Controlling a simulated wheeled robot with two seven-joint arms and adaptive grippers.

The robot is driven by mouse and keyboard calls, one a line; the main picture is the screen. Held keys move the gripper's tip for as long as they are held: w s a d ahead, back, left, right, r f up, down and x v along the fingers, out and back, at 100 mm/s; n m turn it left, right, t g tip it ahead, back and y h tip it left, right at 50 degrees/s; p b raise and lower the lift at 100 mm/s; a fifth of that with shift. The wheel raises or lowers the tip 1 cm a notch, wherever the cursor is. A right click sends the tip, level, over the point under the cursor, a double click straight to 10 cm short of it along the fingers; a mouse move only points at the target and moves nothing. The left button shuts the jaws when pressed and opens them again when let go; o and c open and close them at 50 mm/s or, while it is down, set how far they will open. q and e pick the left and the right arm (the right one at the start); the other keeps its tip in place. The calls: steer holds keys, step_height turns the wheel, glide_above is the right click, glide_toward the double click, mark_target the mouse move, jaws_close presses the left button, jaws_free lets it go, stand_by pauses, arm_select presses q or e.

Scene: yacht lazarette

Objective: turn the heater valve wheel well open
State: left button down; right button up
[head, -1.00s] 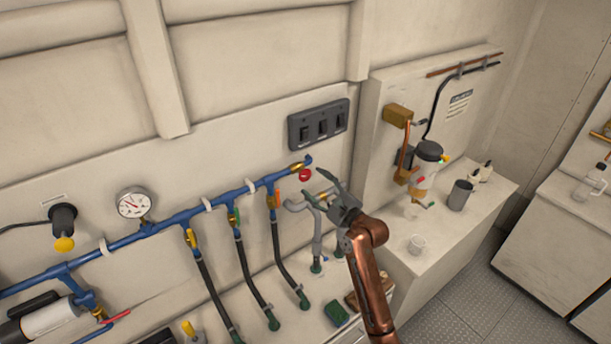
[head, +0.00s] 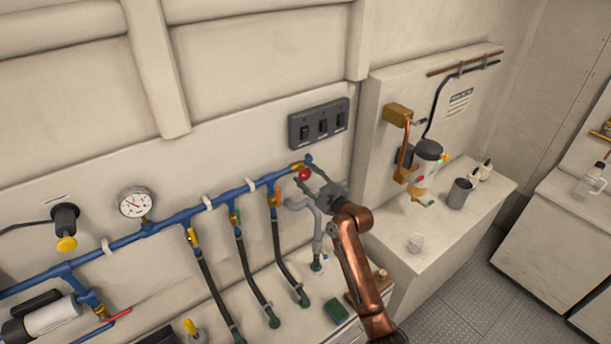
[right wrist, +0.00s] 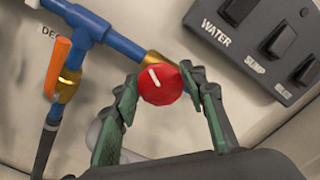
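The red valve wheel (head: 305,174) sits at the right end of the blue pipe, on a brass valve body. In the right wrist view the wheel (right wrist: 160,84) faces me and has a white mark pointing to the upper left. My right gripper (head: 298,186) is at the wheel with its fingers spread. In the right wrist view the fingers (right wrist: 166,88) stand either side of the wheel, very close to its rim. I cannot tell whether they touch it. My left gripper is not in view.
The blue pipe (head: 180,218) runs along the wall with a gauge (head: 135,204) and several lever valves. An orange lever (right wrist: 57,66) is left of the wheel. A dark switch panel (head: 318,124) is just above. A counter (head: 440,232) with a cup stands at right.

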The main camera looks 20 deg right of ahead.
steer(key=c, duration=0.6)
steer(key=shift+c, duration=0.2)
